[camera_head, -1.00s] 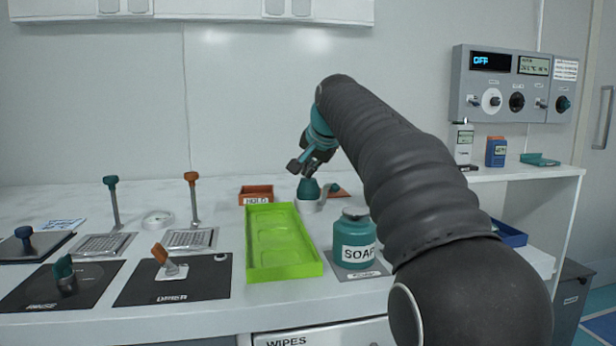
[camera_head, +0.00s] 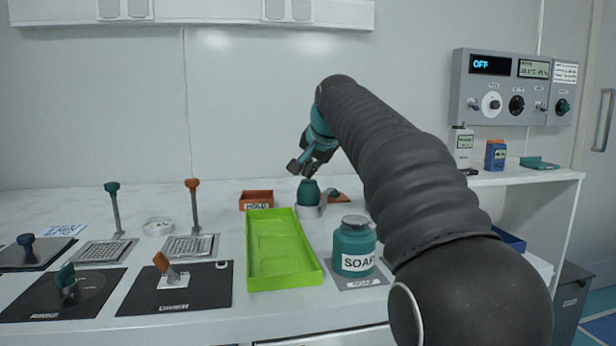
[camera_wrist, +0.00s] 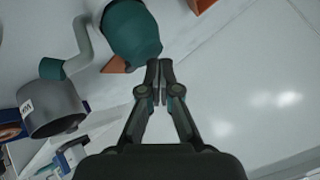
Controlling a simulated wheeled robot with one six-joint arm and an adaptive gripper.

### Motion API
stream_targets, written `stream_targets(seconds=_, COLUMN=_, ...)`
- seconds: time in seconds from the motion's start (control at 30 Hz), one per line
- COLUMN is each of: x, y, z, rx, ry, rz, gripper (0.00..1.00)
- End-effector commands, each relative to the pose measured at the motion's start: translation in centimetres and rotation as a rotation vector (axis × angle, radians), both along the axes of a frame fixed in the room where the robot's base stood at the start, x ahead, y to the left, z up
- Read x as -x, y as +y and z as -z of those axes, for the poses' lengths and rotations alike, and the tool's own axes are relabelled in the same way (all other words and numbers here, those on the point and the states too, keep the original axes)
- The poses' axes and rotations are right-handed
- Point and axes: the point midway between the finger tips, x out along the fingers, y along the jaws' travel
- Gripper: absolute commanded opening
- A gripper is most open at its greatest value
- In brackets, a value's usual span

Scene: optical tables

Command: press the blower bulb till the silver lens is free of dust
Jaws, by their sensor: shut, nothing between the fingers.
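The blower bulb (camera_head: 308,192) is teal and sits upright in a pale round holder behind the green tray. In the wrist view the bulb (camera_wrist: 130,32) is just above and left of my fingertips. A bent grey tube (camera_wrist: 82,45) with a teal end stands beside it. My gripper (camera_head: 297,167) is above the bulb in the head view. Its fingertips (camera_wrist: 159,72) are together with nothing between them. They look close to the bulb, but I cannot tell whether they touch it. I cannot make out the silver lens or any dust.
The green tray (camera_head: 256,265) and the teal soap bottle (camera_head: 354,247) stand in front of the bulb. An orange HOLD tray (camera_head: 257,200) is to its left. Lever posts and black pads fill the left counter. A control panel (camera_head: 515,85) hangs at right.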

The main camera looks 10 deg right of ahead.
Motion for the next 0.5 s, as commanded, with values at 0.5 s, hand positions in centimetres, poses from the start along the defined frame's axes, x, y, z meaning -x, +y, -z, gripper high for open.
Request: stream_targets(seconds=0.5, x=0.01, y=-0.02, z=-1.05, rx=0.0, ry=-0.001, rz=0.0, gripper=0.0)
